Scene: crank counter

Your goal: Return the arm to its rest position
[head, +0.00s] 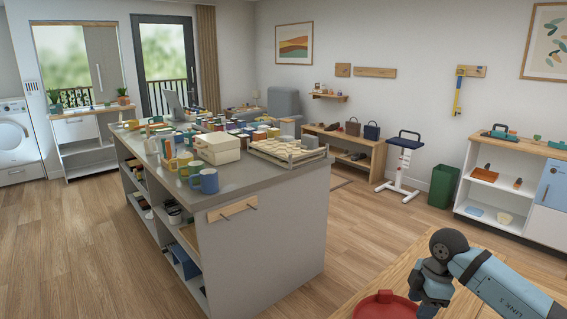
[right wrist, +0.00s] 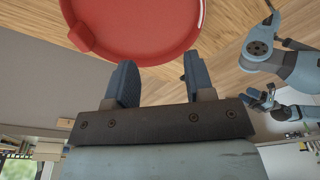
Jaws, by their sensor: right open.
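In the head view, a blue-grey arm of mine (head: 490,280) comes in from the lower right. Its dark joint bends down beside a red round dish (head: 388,306); its fingertips are not clear there. In the right wrist view, my right gripper (right wrist: 156,78) is open, with two dark fingers apart and nothing between them. The red dish (right wrist: 135,25) lies past the fingertips on a wooden top, apart from them. Blue-grey arm parts (right wrist: 285,65) show at the right edge of that view. I cannot make out a left gripper clearly.
The wooden table (head: 470,240) is at the lower right. A grey island counter (head: 270,215) holds mugs, a cream box (head: 217,148) and a tray rack (head: 285,153). A white shelf unit (head: 490,205) and a green bin (head: 443,186) stand along the right wall. The floor between is clear.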

